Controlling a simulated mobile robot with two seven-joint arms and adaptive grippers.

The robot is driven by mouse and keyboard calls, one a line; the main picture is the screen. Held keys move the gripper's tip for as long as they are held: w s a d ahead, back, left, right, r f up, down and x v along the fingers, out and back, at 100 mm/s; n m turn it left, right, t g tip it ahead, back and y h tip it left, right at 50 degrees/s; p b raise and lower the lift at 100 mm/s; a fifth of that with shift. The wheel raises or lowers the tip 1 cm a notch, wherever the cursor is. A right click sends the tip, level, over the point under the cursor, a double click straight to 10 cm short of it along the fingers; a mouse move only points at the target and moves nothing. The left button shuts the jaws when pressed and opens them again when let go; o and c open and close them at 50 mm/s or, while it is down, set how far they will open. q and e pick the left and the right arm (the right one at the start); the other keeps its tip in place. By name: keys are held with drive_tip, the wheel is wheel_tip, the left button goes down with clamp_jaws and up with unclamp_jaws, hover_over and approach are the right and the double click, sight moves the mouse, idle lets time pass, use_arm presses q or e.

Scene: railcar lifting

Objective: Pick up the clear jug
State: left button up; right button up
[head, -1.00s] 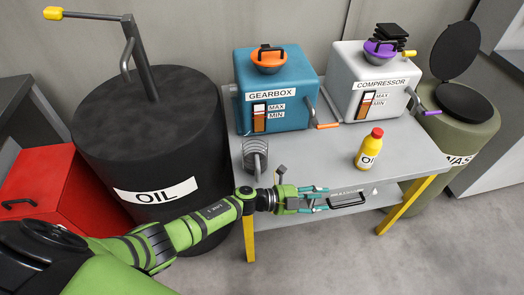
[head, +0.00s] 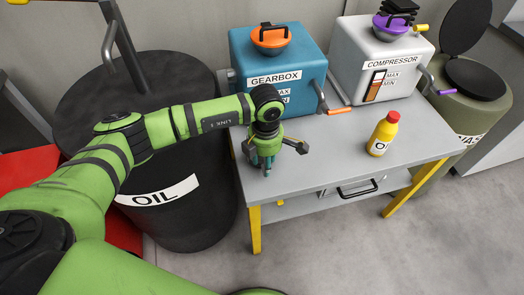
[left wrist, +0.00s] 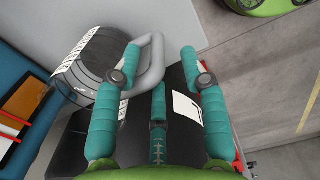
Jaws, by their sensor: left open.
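The clear jug (left wrist: 88,70) stands on the grey table in the left wrist view, with its grey handle (left wrist: 153,65) on the right side of its body. My left gripper (head: 265,168) points down over the table's left front part in the head view and hides most or all of the jug there. In the left wrist view its teal fingers (left wrist: 160,55) are open, and the handle lies between them in the picture. I cannot tell whether the fingers touch it. My right gripper is in neither view.
A blue gearbox (head: 275,65) and a white compressor (head: 380,58) stand at the table's back. A yellow bottle with a red cap (head: 382,134) is on the right. A black oil drum (head: 150,120) stands left of the table (head: 325,160). The table's middle is clear.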

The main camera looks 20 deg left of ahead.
use_arm(q)
drive_tip(key=f, duration=0.2)
drive_tip(key=f+p, duration=0.1)
drive_tip(key=f, duration=0.1)
drive_tip(key=shift+w+d, duration=0.1)
drive_tip(key=shift+d, duration=0.1)
drive_tip(key=shift+f, duration=0.3)
drive_tip(key=shift+c, duration=0.4)
clamp_jaws()
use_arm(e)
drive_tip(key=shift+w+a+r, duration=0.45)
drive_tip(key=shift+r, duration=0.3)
use_arm(q)
drive_tip(key=shift+r, duration=0.15)
